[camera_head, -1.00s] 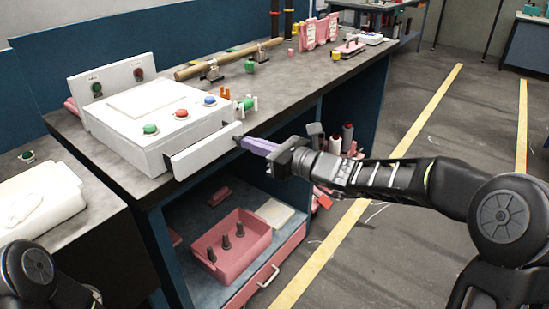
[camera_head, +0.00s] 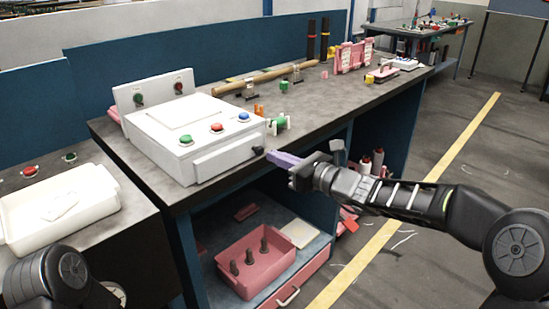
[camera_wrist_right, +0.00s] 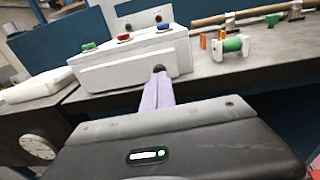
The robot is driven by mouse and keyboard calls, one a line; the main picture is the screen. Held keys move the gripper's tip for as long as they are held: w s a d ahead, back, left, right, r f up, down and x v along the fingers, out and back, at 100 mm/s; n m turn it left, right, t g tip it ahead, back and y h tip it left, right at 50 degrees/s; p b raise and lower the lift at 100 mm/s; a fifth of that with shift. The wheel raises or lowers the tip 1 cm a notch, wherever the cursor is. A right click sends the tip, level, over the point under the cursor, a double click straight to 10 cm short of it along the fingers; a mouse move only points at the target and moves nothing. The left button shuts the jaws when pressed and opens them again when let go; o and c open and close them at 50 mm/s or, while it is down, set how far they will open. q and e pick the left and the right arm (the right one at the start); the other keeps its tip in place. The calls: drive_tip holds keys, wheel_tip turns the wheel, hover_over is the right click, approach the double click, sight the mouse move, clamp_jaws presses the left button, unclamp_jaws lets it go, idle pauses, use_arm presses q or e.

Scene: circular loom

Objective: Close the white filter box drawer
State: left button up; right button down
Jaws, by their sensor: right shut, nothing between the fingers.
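The white filter box (camera_head: 160,135) stands on the dark workbench, with green, red and blue buttons on top. Its white drawer front (camera_head: 222,160) sits close against the box's front face; any small remaining gap is hard to tell. A dark knob (camera_head: 258,151) is on the right end of the drawer front. My right gripper (camera_head: 270,156) has its purple fingers shut and empty, with the tips at the knob. In the right wrist view the fingertips (camera_wrist_right: 159,76) meet the dark knob in front of the drawer front (camera_wrist_right: 122,72). My left gripper is out of view.
A green spool (camera_head: 281,121) and orange pieces stand right of the box. A wooden roller (camera_head: 262,77) lies behind. A pink bin (camera_head: 255,268) is on the shelf below. A white tray (camera_head: 60,215) sits on the left bench.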

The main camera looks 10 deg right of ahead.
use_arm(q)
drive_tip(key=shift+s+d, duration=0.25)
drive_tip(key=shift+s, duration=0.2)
use_arm(e)
drive_tip(key=v, duration=1.1)
drive_tip(key=shift+s+d, duration=0.15)
drive_tip(key=shift+d, duration=0.05)
drive_tip(key=shift+f, duration=0.15)
